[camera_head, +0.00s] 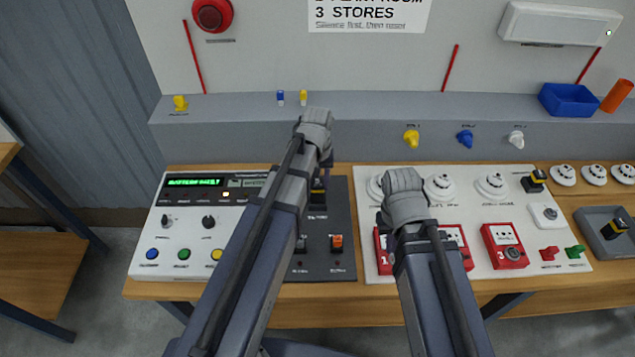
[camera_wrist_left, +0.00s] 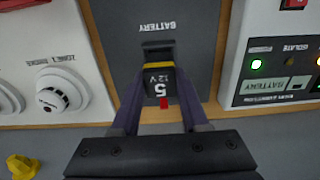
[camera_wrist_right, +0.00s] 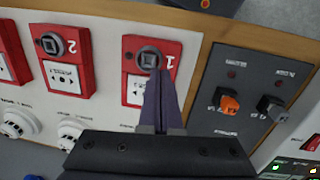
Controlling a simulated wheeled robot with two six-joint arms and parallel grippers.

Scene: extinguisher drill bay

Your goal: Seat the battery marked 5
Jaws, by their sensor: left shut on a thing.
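The battery marked 5 (camera_wrist_left: 160,86) is black with a yellow band, a "12 V" label and a small red tab. My left gripper (camera_wrist_left: 160,108) is shut on it, one finger on each side. The battery's far end is at the dark slot (camera_wrist_left: 157,47) under the "BATTERY" lettering on the dark grey panel (camera_wrist_left: 205,40). I cannot tell how deep it sits.
The white control panel (camera_head: 140,262) with a lit green display is on the left. Right are several detectors and red call points (camera_head: 505,246). A blue bin (camera_head: 569,99) stands on the ledge.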

